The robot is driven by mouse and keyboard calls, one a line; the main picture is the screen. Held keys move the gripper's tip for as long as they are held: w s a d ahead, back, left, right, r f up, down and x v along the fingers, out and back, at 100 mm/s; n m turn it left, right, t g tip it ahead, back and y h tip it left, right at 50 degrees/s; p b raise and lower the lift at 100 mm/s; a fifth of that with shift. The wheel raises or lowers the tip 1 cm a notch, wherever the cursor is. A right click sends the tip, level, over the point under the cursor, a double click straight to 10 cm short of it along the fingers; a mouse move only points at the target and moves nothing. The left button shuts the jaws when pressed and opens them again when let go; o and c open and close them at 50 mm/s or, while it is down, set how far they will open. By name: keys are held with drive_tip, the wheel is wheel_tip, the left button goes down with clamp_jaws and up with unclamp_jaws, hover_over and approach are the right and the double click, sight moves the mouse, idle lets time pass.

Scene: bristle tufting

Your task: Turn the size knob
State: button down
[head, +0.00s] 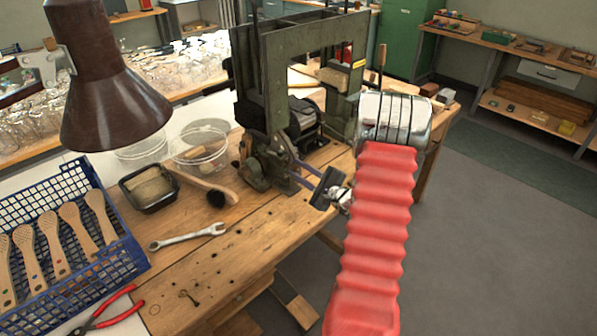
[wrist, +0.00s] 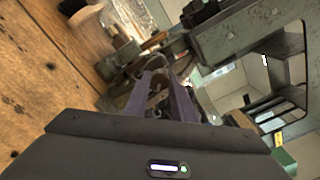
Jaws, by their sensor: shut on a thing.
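The green-grey tufting machine (head: 283,85) stands on the wooden bench in the head view. My gripper (head: 296,170) reaches in from the right to the machine's low front part. It is shut on a small part there, which I take to be the size knob. In the wrist view, my gripper (wrist: 161,80) has its two purple-grey fingers on either side of this size knob (wrist: 158,98), close to the machine's frame (wrist: 250,35). The knob is mostly hidden by the fingers, so its setting cannot be read.
A wooden brush (head: 208,190), a black tray (head: 124,186), a wrench (head: 188,237) and red pliers (head: 100,314) lie on the bench (head: 235,235). A blue crate (head: 128,258) of brush bodies is at left, under a brown lamp (head: 112,105).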

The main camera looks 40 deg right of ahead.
drive_tip(key=shift+a+f, duration=0.1)
drive_tip(key=shift+a, duration=0.05)
idle(0.3)
drive_tip(key=c, duration=1.5)
unclamp_jaws()
drive_tip(key=shift+s, duration=0.1)
drive_tip(key=s, duration=1.3)
drive_tip(key=shift+s+d, duration=0.25)
drive_tip(key=shift+s, duration=0.1)
